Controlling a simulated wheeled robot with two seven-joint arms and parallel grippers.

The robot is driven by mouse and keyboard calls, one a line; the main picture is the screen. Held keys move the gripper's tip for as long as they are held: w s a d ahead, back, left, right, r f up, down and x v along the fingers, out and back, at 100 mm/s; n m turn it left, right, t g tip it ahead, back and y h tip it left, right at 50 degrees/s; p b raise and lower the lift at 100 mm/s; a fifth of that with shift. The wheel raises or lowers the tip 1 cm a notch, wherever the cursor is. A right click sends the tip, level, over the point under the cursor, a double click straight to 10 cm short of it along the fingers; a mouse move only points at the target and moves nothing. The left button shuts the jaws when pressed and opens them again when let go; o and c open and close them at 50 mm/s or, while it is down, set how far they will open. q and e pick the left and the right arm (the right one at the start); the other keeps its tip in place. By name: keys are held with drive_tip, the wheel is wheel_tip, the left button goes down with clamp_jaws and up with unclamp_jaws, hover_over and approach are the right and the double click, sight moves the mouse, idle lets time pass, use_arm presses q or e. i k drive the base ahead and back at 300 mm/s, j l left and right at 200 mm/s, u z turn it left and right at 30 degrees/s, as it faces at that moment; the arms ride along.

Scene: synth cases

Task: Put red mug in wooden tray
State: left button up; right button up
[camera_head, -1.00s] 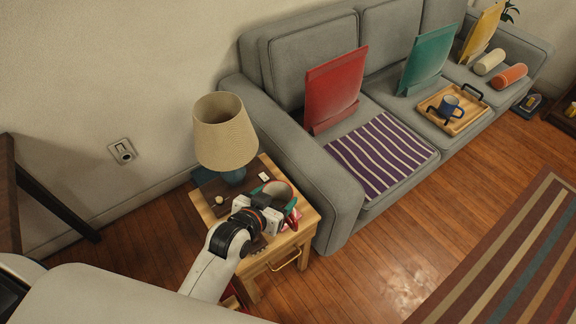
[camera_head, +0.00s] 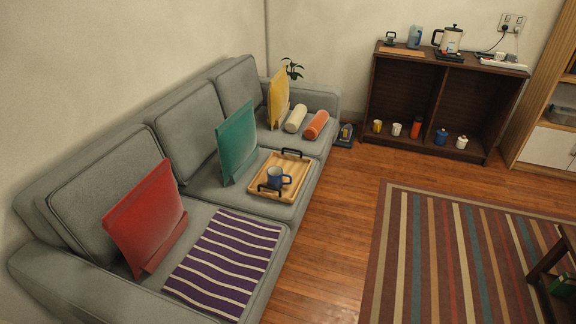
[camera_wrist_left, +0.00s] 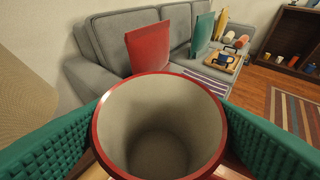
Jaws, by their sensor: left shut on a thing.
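The red mug (camera_wrist_left: 160,112) fills the near middle of the left wrist view, upright with a red rim and a pale, empty inside. My left gripper (camera_wrist_left: 160,140) is shut on it, with a green ridged finger pad on either side. The wooden tray (camera_head: 296,171) lies on the sofa seat in the head view, with dark handles at its ends and a blue mug (camera_head: 275,180) standing in it. The tray also shows small and far off in the left wrist view (camera_wrist_left: 230,61). My right gripper is in neither view.
The grey sofa (camera_head: 185,115) carries red (camera_head: 145,220), teal (camera_head: 236,142) and yellow cushions, a purple striped cloth (camera_head: 225,262) and two rolls beyond the tray. The tray has bare room beside the blue mug. A dark shelf (camera_head: 445,90) stands behind the striped rug.

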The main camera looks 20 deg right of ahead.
sight(290, 170)
drive_tip(key=i+l, duration=1.25)
drive_tip(key=l, duration=0.15)
drive_tip(key=i+l, duration=1.3)
drive_tip(key=l, duration=0.1)
